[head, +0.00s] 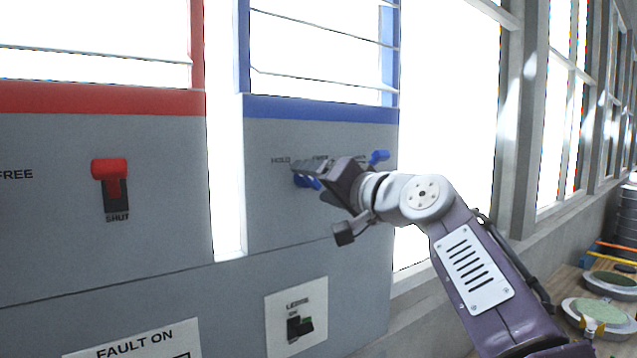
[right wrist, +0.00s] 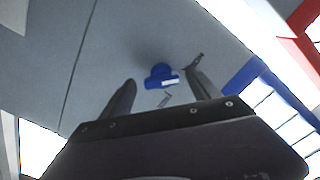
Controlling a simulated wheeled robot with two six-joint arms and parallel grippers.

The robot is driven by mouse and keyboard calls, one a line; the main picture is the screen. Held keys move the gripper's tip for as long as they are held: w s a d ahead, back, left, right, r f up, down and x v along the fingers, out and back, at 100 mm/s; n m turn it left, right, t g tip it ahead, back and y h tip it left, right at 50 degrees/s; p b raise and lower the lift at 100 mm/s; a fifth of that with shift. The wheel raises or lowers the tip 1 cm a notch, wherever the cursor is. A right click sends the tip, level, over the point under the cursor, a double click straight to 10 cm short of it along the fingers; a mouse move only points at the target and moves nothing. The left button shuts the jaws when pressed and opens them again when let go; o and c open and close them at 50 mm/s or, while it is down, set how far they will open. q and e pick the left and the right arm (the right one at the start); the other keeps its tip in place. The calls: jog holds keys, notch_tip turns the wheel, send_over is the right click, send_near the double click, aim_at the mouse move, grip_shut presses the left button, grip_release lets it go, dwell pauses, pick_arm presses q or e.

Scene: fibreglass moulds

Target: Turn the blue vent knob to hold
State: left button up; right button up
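The blue vent knob (head: 306,182) is on the grey panel under the blue-framed window. In the head view my right gripper partly covers it, near the HOLD lettering (head: 280,160). My right gripper (head: 309,178) reaches in from the right. In the right wrist view the blue knob (right wrist: 160,76) shows between the two spread dark fingers of my right gripper (right wrist: 160,80), with a gap on each side. The gripper is open; no contact is seen. The knob's exact setting is hard to read. My left gripper is not in view.
Another blue piece (head: 378,157) shows right of my gripper. A red knob (head: 112,180) above SHUT is on the left panel. A small dark switch (head: 300,327) sits on a white plate below. Round moulds (head: 598,311) lie on a bench at right.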

jog(key=shift+s+d+b, duration=0.3)
jog(key=shift+b, duration=0.05)
jog(key=b+v, duration=0.3)
jog(key=v, duration=0.5)
